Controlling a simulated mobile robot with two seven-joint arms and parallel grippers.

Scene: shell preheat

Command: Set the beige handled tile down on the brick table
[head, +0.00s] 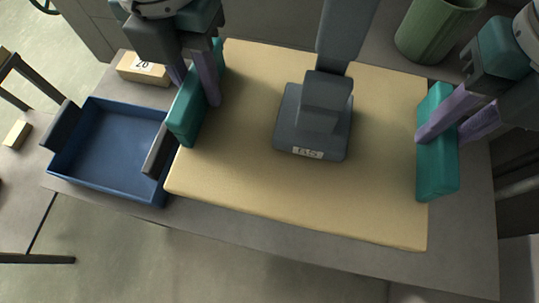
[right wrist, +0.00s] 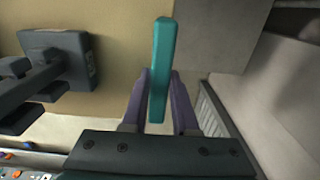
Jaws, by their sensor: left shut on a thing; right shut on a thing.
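The beige tile (head: 380,190) is a wide flat slab with a teal handle at its left end (head: 185,120) and one at its right end (head: 437,180). My left gripper (head: 198,95) is shut on the left handle. My right gripper (head: 442,136) is shut on the right handle. The right wrist view shows its fingers (right wrist: 160,75) on both sides of the teal handle (right wrist: 160,50), beside the beige surface (right wrist: 125,55). The tile is over the grey table (head: 300,262), whose margin shows around it. I cannot tell whether the tile touches the table.
A dark grey device (head: 313,125) with a small label is over the tile's middle, on a grey arm. A blue tray (head: 105,185) with grey handles is close to the tile's left edge. A labelled beige block (head: 143,70) lies behind the tray. A green bin (head: 436,30) is back right.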

